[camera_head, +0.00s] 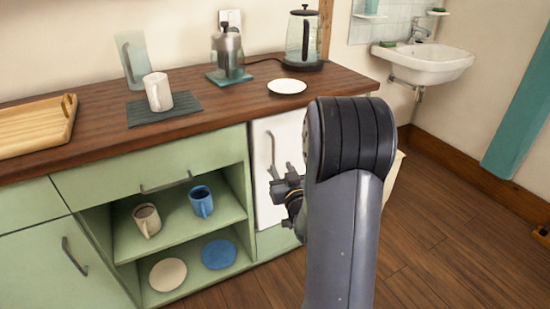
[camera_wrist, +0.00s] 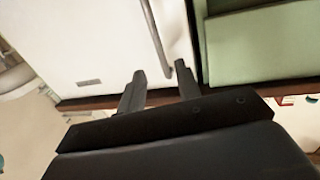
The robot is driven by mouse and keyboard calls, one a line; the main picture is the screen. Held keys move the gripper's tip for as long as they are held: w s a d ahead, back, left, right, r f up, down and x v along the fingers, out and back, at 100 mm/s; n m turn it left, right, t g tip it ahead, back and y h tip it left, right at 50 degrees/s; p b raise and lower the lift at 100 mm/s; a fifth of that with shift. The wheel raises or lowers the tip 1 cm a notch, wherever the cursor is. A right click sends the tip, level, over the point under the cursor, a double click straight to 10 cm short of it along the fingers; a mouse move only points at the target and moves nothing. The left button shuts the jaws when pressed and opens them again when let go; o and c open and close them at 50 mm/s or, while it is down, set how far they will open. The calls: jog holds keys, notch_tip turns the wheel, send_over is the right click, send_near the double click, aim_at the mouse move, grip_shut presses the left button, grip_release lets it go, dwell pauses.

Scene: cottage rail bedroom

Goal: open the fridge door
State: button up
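The white fridge door (camera_head: 285,150) is under the right end of the wooden counter and looks closed. Its grey vertical handle (camera_head: 271,155) is near the door's left edge. My gripper (camera_head: 280,184) is in front of the door, near the handle's lower end; my arm hides the door's right part. In the wrist view, the door (camera_wrist: 80,40) fills the upper left. The handle (camera_wrist: 155,35) runs down to between my two fingertips (camera_wrist: 160,70). The fingers are apart and appear empty; I cannot tell whether they touch the handle.
Left of the fridge is a green cabinet (camera_head: 150,178) with open shelves holding mugs and plates. On the counter (camera_head: 190,88) stand a kettle (camera_head: 304,40), a white plate (camera_head: 287,86) and a mug (camera_head: 157,92). The wooden floor (camera_head: 450,240) at right is clear.

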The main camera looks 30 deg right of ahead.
aim_at(274, 154)
jog(key=w, duration=0.5)
jog(key=w+d, duration=0.1)
jog(key=w, duration=0.1)
jog(key=shift+w+d, duration=0.1)
jog(key=shift+w, duration=0.2)
jog(key=shift+c, duration=0.4)
grip_shut()
